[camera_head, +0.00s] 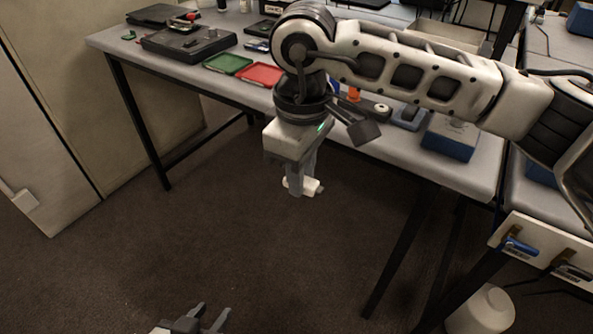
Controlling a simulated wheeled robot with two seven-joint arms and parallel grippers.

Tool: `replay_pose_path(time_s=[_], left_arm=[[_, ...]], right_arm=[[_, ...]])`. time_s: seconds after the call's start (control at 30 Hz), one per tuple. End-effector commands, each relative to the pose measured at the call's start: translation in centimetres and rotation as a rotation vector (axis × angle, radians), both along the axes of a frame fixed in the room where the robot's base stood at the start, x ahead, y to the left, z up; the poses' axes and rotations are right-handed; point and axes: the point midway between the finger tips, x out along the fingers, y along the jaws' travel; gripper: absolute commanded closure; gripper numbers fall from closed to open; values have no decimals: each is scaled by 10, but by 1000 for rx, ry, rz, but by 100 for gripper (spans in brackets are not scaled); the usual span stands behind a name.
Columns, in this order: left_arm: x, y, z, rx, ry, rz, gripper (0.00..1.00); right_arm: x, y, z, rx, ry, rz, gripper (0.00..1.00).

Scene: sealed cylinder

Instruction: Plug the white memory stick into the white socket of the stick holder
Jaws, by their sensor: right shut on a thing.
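My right gripper (301,188) hangs from the arm that comes in from the right, fingers pointing down, in front of the table edge and above the dark floor. It is shut on the white memory stick (313,186), which pokes out to the right of the fingers. My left gripper (209,318) shows at the bottom edge with its two fingers apart and nothing visible between them. A dark block with a white round spot (382,107) stands on the table behind my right arm. The arm partly hides it, and I cannot tell whether it is the stick holder.
The grey table (455,174) carries a green tray (228,63), a red tray (260,75), a dark case (188,42) and a blue-and-white box (449,139). A panel with blue and black handles (546,254) is at the lower right, above a white bin (481,312).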

Motion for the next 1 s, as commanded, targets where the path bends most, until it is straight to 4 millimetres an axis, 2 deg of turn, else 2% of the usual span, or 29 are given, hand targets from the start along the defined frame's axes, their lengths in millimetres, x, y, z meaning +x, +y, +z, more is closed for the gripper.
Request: replay_pose_path(time_s=[0.3, 0.5, 1.0], left_arm=[[0, 0, 0, 0, 0, 0, 64], [0, 0, 0, 0, 0, 0, 64], [0, 0, 0, 0, 0, 0, 64]], right_arm=[[-27, -47, 54, 2, -6, -396, 98], [-39, -66, 77, 2, -3, -577, 98], [-42, -69, 82, 0, 0, -634, 98]])
